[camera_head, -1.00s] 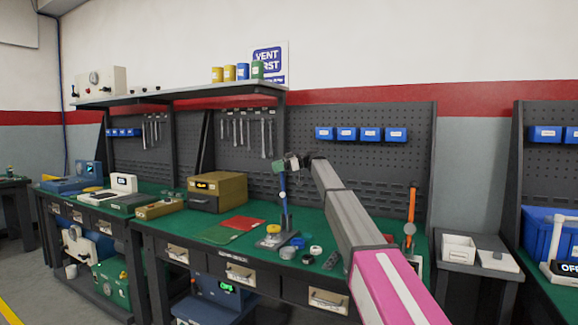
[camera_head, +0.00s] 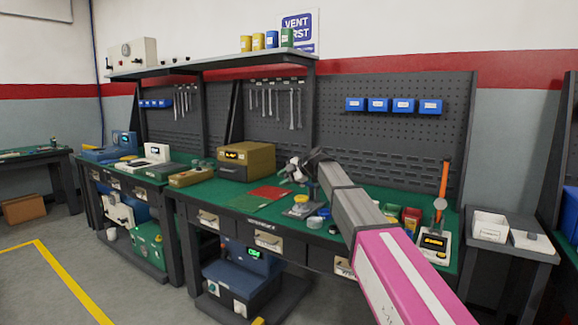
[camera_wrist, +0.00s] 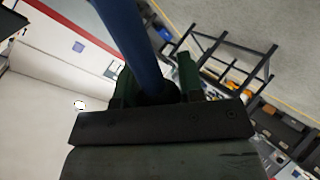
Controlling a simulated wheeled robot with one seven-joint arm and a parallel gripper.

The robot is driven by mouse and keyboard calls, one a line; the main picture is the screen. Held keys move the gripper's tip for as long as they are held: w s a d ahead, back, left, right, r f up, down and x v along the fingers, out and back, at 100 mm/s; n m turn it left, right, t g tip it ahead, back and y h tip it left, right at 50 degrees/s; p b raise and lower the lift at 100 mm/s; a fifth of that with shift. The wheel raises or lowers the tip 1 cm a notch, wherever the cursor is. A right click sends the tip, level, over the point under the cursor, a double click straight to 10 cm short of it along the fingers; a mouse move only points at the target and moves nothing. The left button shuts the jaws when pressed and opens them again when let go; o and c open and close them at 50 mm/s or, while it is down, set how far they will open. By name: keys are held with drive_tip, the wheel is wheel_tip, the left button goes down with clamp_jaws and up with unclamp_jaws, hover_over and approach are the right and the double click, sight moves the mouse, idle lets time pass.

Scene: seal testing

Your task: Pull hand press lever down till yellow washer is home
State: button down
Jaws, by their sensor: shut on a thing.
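My gripper (camera_head: 298,168) is over the green bench top, beside the end of my arm. In the wrist view its two dark green fingers (camera_wrist: 157,88) are shut on the blue hand press lever (camera_wrist: 128,38), a bar that runs up out of the picture. In the head view the lever is hardly visible behind my gripper and arm. A small yellow part (camera_head: 301,198), perhaps the yellow washer, shows on a grey piece on the bench. I cannot tell how it is seated. The press body is mostly hidden.
Red and green mats (camera_head: 268,193) and a brown box (camera_head: 247,161) lie left of my gripper. Blue and white small parts (camera_head: 315,222) are in front. An orange-handled tool (camera_head: 443,180) stands on the right. A pegboard (camera_head: 400,140) rises behind.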

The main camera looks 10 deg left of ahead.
wheel_tip(320, 180, down, 6)
drive_tip(key=s+n+t, duration=0.1)
drive_tip(key=shift+s+a+t+h, duration=0.3)
drive_tip(key=shift+t+h, duration=0.1)
drive_tip(key=shift+r, duration=0.1)
drive_tip(key=c, duration=0.7)
unclamp_jaws()
drive_tip(key=shift+c, duration=0.2)
drive_tip(key=shift+d+r, duration=0.1)
drive_tip(key=v, duration=1)
drive_tip(key=shift+d, duration=0.25)
drive_tip(key=shift+s+r, duration=0.1)
